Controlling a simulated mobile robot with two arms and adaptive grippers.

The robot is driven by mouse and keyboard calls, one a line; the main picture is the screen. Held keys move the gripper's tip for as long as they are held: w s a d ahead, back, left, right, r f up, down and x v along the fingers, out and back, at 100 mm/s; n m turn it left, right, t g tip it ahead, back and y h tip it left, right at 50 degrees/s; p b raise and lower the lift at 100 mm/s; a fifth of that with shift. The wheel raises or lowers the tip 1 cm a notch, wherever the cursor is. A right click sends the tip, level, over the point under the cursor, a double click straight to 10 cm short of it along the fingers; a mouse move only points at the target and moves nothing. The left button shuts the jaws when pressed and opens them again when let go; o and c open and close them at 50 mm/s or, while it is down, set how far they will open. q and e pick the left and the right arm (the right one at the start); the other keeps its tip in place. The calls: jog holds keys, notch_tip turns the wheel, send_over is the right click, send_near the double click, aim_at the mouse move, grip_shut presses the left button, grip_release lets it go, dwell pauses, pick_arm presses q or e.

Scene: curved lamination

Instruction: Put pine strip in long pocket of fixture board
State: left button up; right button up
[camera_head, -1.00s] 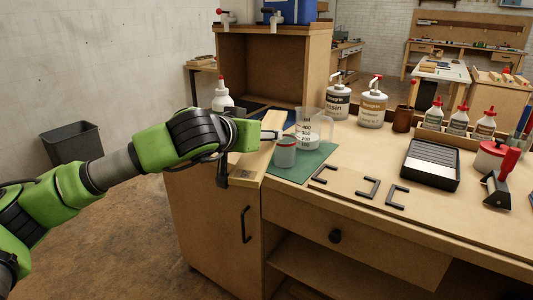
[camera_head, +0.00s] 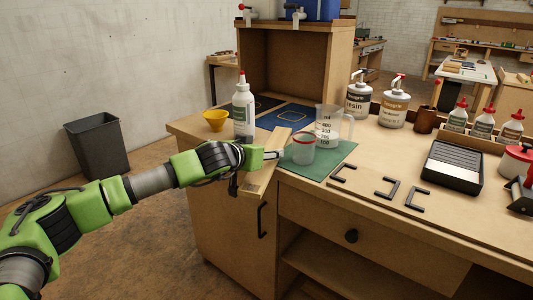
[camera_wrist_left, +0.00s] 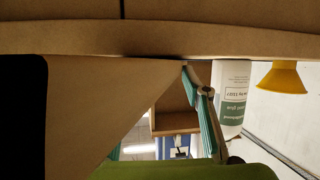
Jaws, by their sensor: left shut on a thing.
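The pine strip (camera_head: 258,181) is a pale, narrow length of wood. My left gripper (camera_head: 274,155) is shut on it, over the left front corner of the bench, beside the green mat (camera_head: 325,168). The strip points away from me, its near end past the bench's front edge. The fixture board (camera_head: 362,193) appears to be the thin board with black brackets at the front of the bench, right of the mat. My right gripper is not in view.
A red-rimmed cup (camera_head: 303,150) and a clear measuring jug (camera_head: 328,128) stand close right of the strip. A white glue bottle (camera_head: 243,112) and yellow funnel (camera_head: 215,119) stand behind my arm. A black tray (camera_head: 453,168) lies right of the board.

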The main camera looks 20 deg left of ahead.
pick_arm(q)
jog(key=o, duration=1.4)
jog(key=shift+f, duration=0.1)
